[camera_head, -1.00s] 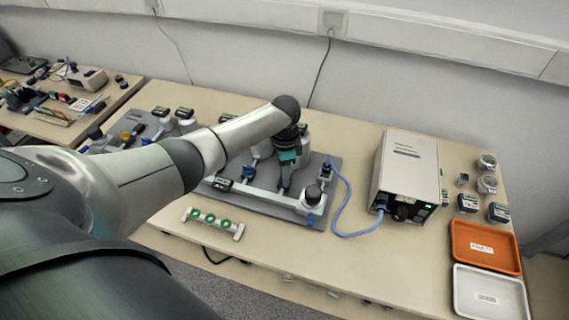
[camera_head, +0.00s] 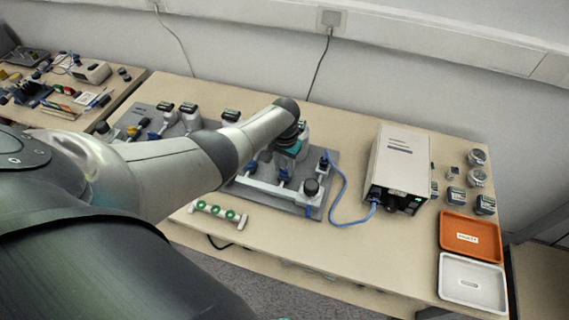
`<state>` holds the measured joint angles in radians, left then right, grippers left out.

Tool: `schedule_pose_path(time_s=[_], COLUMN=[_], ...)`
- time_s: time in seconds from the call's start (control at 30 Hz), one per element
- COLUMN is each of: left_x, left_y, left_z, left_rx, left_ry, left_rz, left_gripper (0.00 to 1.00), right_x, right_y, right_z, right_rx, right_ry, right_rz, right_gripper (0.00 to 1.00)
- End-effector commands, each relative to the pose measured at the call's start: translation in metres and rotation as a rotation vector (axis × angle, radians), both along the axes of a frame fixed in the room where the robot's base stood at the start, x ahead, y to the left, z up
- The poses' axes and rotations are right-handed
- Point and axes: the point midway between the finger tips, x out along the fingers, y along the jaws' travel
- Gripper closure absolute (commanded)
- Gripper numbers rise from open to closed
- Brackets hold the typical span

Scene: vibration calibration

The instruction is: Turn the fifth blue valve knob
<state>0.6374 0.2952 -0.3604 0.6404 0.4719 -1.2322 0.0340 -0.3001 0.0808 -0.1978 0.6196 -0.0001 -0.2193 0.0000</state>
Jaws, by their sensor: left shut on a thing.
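A grey board (camera_head: 330,184) on the table carries white pipework with several blue valve knobs. One blue knob (camera_head: 250,168) is on the left part of the pipe and another blue knob (camera_head: 324,163) is near the board's right edge. My left gripper (camera_head: 284,172) points down over the middle of the board, and its jaws are shut on a blue valve knob (camera_head: 283,177). The fingertips are small and partly hidden, so the exact grip is hard to see. My left arm covers the left part of the board. My right gripper is not in view.
A white box device (camera_head: 400,160) stands right of the board, with a blue cable (camera_head: 345,205) between them. A rack with green rings (camera_head: 216,212) lies in front. An orange tray (camera_head: 471,237) and a white tray (camera_head: 472,282) are at the right.

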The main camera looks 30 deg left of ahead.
Motion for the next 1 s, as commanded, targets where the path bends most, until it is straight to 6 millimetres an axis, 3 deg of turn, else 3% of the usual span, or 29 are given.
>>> schedule_pose_path(time_s=[0.4, 0.9, 0.93, 1.0], left_x=[0.0006, 0.0006, 0.0006, 0.0006], left_y=[-0.0011, -0.0005, -0.0004, -0.0004], left_z=[0.0003, 0.0001, 0.0002, 0.0002], left_rx=[-0.002, -0.001, -0.001, -0.001], left_ry=[-0.001, -0.002, -0.002, -0.002], left_rz=[0.167, 0.185, 0.185, 0.185], left_gripper=[1.00, 1.00, 0.61, 0.53], right_x=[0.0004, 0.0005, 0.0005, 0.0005], right_y=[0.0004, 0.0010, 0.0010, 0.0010], right_z=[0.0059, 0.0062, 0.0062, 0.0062], right_rx=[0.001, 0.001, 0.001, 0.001], right_ry=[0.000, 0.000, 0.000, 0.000], right_rz=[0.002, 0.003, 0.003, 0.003], right_gripper=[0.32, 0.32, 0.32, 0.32])
